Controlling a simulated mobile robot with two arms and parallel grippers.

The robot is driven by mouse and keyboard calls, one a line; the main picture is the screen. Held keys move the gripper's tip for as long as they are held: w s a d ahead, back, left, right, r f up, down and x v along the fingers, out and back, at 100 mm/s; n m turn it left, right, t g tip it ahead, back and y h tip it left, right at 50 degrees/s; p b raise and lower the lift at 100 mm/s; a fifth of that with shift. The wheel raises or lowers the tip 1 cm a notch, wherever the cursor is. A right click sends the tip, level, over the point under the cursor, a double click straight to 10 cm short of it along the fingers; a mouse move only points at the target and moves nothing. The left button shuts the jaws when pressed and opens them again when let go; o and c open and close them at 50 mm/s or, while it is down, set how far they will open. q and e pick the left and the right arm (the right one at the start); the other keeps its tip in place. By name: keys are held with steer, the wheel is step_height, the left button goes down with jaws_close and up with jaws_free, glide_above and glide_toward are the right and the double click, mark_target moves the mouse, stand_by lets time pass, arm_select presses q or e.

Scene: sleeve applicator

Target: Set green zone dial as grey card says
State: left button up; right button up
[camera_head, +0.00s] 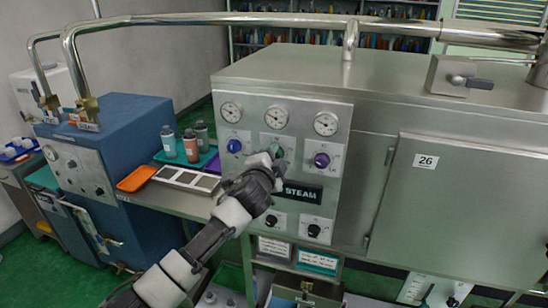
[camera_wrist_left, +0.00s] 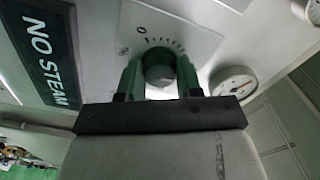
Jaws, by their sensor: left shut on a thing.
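The green zone dial (camera_head: 277,150) is the middle of three dials on the steel panel, mostly covered by my left gripper (camera_head: 275,163). In the left wrist view my left gripper (camera_wrist_left: 159,78) has one finger on each side of the round green dial (camera_wrist_left: 158,68) and is shut on it. A scale of tick marks with a 0 surrounds the dial. Its pointer setting cannot be made out. A grey-edged card (camera_head: 273,248) hangs below the panel, its print too small to read. My right gripper is out of view.
A blue dial (camera_head: 234,146) and a purple dial (camera_head: 321,160) flank the green one, with gauges above. A NO STEAM sign (camera_wrist_left: 42,55) is beside it. A teal-edged card (camera_head: 318,261) hangs below. Bottles (camera_head: 190,146) and an orange tray (camera_head: 136,179) stand left.

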arm_select(q)
steer(key=o, duration=0.9)
steer(key=b+v, duration=0.2)
steer(key=v, duration=0.8)
steer(key=shift+s+a, duration=0.15)
steer(key=shift+s, duration=0.25)
